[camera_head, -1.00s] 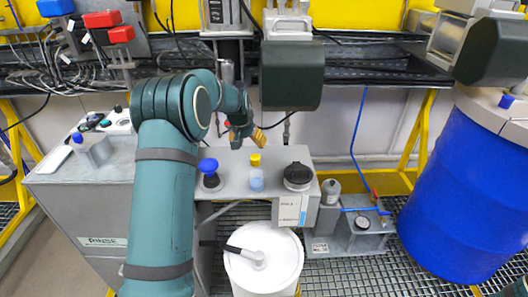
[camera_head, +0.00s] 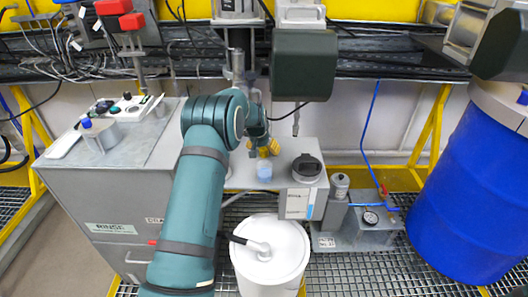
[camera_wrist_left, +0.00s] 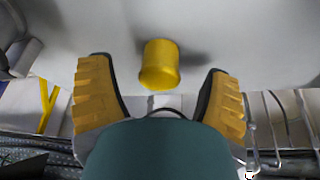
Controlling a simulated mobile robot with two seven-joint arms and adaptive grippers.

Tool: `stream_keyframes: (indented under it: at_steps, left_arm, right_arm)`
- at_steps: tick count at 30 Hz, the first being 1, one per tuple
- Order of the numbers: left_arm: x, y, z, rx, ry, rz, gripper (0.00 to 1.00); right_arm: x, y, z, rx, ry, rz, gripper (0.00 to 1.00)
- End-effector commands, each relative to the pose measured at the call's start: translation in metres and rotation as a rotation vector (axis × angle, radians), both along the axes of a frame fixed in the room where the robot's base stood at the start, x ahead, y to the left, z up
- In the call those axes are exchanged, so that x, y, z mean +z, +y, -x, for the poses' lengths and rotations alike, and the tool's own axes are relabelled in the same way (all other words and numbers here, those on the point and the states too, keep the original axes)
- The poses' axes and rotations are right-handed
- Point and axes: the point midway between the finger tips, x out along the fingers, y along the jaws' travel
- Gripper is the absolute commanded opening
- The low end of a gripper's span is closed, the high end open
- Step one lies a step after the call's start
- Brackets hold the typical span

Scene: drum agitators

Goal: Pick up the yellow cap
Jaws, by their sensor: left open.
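The yellow cap (camera_wrist_left: 160,65) shows there between the fingertips, with a gap on both sides. In the head view the cap cannot be told apart from the yellow finger pads. My right gripper is in no frame.
A dark-lidded jar (camera_head: 306,168) stands close right of the bottle. A white drum (camera_head: 270,255) is below in front, and a large blue drum (camera_head: 470,190) is at the right. A dark green housing (camera_head: 303,65) hangs above and behind.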

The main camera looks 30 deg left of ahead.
Motion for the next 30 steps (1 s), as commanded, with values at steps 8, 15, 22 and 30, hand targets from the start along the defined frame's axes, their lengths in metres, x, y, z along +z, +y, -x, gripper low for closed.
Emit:
stream_keyframes:
  at_steps: [8, 15, 22, 30]
  left_arm:
    - [-0.020, 0.001, -0.009, 0.000, -0.002, 0.000, 0.79]
    - [-0.019, 0.001, -0.009, 0.000, -0.002, 0.000, 0.58]
    - [-0.019, 0.001, -0.009, 0.000, -0.002, 0.000, 0.20]
    - [-0.019, 0.001, -0.009, 0.000, -0.002, 0.000, 0.20]
  right_arm:
    - [-0.003, 0.000, 0.001, 0.002, 0.002, 0.000, 0.83]
    - [-0.003, 0.000, 0.001, 0.002, 0.002, 0.000, 0.83]
    - [-0.003, 0.000, 0.001, 0.002, 0.002, 0.000, 0.83]
    - [-0.003, 0.000, 0.001, 0.002, 0.002, 0.000, 0.83]
